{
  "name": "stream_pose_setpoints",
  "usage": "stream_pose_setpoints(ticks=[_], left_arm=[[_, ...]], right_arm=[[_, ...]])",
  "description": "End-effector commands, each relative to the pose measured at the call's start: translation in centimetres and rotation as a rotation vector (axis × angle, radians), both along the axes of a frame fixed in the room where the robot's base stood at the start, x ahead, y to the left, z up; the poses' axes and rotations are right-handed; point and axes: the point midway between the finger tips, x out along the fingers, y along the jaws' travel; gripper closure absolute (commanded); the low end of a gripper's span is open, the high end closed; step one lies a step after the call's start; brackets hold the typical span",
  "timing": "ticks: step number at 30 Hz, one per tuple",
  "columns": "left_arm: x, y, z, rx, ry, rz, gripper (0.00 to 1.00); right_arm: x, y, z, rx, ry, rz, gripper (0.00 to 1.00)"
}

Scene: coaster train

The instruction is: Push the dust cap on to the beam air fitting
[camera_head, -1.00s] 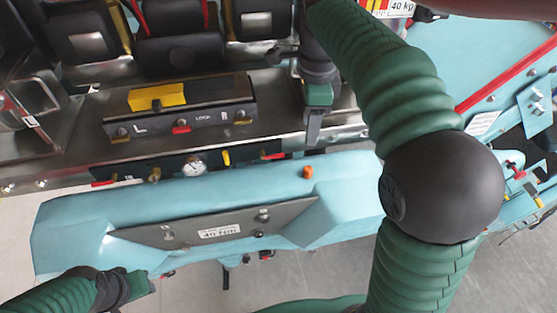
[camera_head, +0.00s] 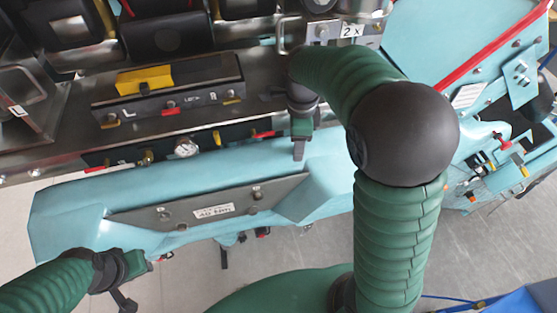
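The light blue beam (camera_head: 75,215) runs across the middle of the view. My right gripper (camera_head: 298,153) points down at the beam's top near its right part, seen from above. No orange cap shows now; the spot where a small orange piece stood on the beam is covered by this gripper. I cannot tell whether the gripper holds it or touches the beam. My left gripper (camera_head: 127,302) hangs low at the left, in front of the beam's near edge, with nothing visible in it. The beam air fitting cannot be made out for certain.
A dark control box with a yellow block (camera_head: 144,79) sits on the metal deck behind the beam. Below it is a panel with a round gauge (camera_head: 187,147) and small coloured fittings. A grey plate (camera_head: 175,213) is on the beam's near face. Grey floor lies in front.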

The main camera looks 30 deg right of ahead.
Motion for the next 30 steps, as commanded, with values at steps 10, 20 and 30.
stream_pose_setpoints(ticks=[10, 20, 30], left_arm=[[0.0, 0.0, 0.04, 0.0, 0.0, 0.0, 0.66], [0.0, 0.0, 0.04, 0.0, 0.0, 0.0, 0.66], [0.0, 0.0, 0.05, 0.0, 0.0, 0.0, 0.66]], right_arm=[[0.05, -0.02, -0.47, 0.0, -0.002, 0.0, 0.63], [0.05, -0.02, -0.45, 0.0, -0.002, 0.0, 1.0], [0.06, -0.01, -0.3, 0.0, -0.002, 0.0, 1.0]])
